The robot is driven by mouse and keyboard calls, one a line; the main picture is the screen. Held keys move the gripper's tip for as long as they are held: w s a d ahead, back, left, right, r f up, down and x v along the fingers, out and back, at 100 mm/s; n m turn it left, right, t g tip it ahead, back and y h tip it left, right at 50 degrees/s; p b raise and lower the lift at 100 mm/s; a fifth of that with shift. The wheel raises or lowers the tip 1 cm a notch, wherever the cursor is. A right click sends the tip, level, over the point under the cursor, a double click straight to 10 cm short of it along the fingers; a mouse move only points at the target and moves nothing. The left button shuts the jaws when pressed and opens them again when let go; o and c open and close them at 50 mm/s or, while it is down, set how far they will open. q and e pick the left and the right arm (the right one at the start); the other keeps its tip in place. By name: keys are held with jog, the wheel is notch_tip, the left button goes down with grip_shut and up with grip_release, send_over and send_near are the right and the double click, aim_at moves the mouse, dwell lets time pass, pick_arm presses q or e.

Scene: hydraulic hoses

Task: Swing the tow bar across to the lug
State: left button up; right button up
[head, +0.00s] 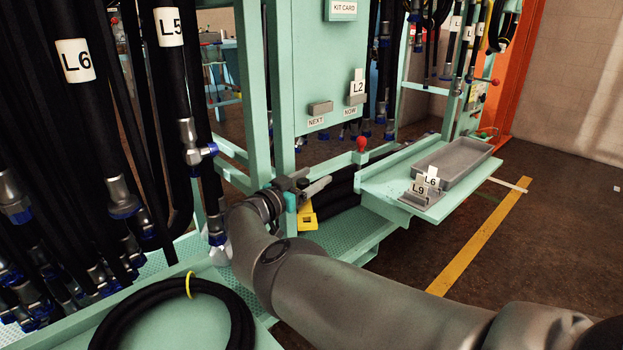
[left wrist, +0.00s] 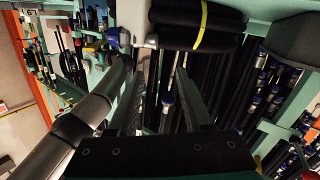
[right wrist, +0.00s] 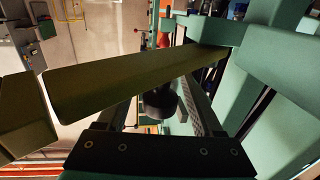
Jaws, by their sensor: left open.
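I cannot surely pick out the tow bar or the lug. A yellow piece with a dark opening (head: 307,218) sits low beside the green frame post in the head view. A long olive bar (right wrist: 140,82) crosses close in front of my right gripper (right wrist: 163,92) in the right wrist view. It hides part of the fingers, so their grip is unclear. In the head view my right gripper (head: 300,188) is at the post, just above the yellow piece. My left gripper (left wrist: 167,75) is open and empty in the left wrist view, near hanging hoses.
A black hose coil (head: 240,318) with a yellow tie lies on the front left tray. Hoses tagged L6 (head: 75,60) and L5 (head: 168,27) hang at left. A green shelf (head: 385,190) holds a grey tray (head: 458,170). Open floor (head: 560,230) lies at right.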

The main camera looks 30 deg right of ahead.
jog(key=shift+a, duration=0.15)
jog(key=shift+p+v, duration=0.7)
jog(key=shift+v, duration=0.25)
jog(key=shift+s+a+p, duration=0.25)
jog(key=shift+a+p, duration=0.05)
jog(key=shift+a, duration=0.25)
jog(key=shift+p+v, duration=0.45)
jog(key=shift+v, duration=0.5)
jog(key=shift+p+v, duration=0.45)
jog(key=shift+v, duration=0.75)
pick_arm(q)
jog(key=s+a+f+g+y+p, duration=0.2)
jog(key=a+g+y, duration=0.3)
jog(key=a+g, duration=0.4)
jog(key=shift+s+a+f+g, duration=0.2)
jog(key=shift+s+f+g, duration=0.3)
jog(key=shift+s, duration=0.05)
pick_arm(e)
send_near(299, 186)
jog(key=shift+s+a, duration=0.1)
jog(key=shift+a, duration=0.25)
